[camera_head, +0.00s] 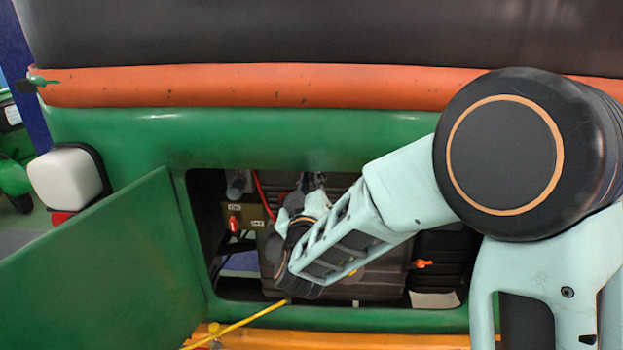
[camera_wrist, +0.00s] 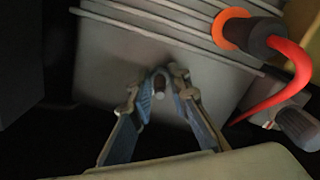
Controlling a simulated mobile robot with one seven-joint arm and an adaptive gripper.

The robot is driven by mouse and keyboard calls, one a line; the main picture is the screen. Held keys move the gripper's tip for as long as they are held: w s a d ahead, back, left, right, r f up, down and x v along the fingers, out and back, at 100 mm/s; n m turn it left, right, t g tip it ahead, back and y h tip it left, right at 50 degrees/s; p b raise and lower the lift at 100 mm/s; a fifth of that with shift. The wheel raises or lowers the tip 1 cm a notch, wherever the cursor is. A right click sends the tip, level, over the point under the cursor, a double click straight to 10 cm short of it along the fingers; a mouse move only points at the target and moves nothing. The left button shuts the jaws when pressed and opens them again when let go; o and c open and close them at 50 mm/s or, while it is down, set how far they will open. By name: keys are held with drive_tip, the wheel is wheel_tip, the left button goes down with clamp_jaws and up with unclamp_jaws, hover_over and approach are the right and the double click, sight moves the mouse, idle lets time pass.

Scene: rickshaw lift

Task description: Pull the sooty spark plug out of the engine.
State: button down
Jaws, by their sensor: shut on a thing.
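My gripper (camera_wrist: 160,84) is closed around a small, dark brownish stub, which looks like the spark plug (camera_wrist: 158,85). Its pale end points toward the wrist camera. The grey finned engine (camera_wrist: 200,52) lies just behind it; I cannot tell whether the plug is still seated there. In the head view my gripper (camera_head: 317,184) reaches into the engine bay, and my own wrist and arm hide the plug and much of the engine.
A red cable (camera_wrist: 288,75) with a dark boot and orange ring (camera_wrist: 233,27) is at the right of the wrist view. The bay has a green frame (camera_head: 290,138) and an open green door (camera_head: 95,265) at left. A yellow rod (camera_head: 250,318) is below.

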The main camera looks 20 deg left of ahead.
sight(311, 184)
drive_tip(key=shift+b+v, duration=0.55)
drive_tip(key=shift+v, duration=1.45)
drive_tip(key=shift+b+v, duration=0.45)
drive_tip(key=shift+v, duration=2)
